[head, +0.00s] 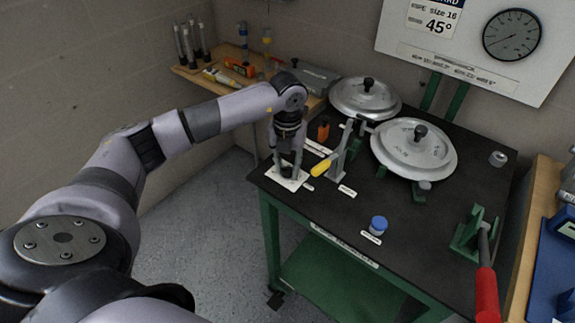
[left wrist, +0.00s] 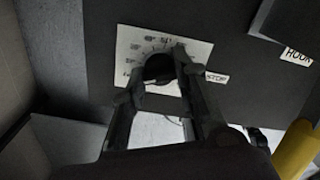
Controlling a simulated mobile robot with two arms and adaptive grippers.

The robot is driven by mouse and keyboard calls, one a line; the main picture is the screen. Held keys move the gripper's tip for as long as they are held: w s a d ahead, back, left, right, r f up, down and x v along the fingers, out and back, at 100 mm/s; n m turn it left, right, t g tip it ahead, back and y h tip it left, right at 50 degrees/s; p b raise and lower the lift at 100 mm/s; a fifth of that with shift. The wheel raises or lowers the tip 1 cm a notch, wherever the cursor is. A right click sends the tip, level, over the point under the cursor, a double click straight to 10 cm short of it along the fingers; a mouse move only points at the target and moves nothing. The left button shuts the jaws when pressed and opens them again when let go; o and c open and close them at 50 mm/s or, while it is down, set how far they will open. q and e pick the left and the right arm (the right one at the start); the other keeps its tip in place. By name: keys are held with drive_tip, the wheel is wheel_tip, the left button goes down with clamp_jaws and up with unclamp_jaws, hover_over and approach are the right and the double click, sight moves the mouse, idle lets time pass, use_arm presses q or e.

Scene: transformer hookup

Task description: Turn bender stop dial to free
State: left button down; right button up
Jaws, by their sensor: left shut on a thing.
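The bender stop dial is a dark round knob on a white plate with angle marks (head: 296,184), at the near left corner of the black bench top. In the left wrist view the knob (left wrist: 159,67) sits on the marked plate (left wrist: 135,45), beside a small "STOP" label (left wrist: 216,78). My left gripper (head: 287,172) reaches down over the dial and is shut on the knob. Its two fingers (left wrist: 158,85) stand on either side of the knob. The fingers hide part of the scale, and I cannot read the dial's setting. My right gripper is not in view.
A yellow-handled lever (head: 322,168) stands just right of the dial. Two round metal discs (head: 413,148) sit behind it. A blue-capped knob (head: 378,224) and a red-handled lever (head: 486,290) are farther right. A wooden shelf (head: 210,84) with tools is at the back left.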

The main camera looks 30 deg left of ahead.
sight(287, 168)
use_arm(q)
drive_tip(key=shift+w+r+n, duration=0.1)
drive_tip(key=shift+n, duration=0.5)
drive_tip(key=c, duration=1.3)
unclamp_jaws()
wheel_tip(287, 168, up, 12)
drive_tip(key=shift+f, duration=0.1)
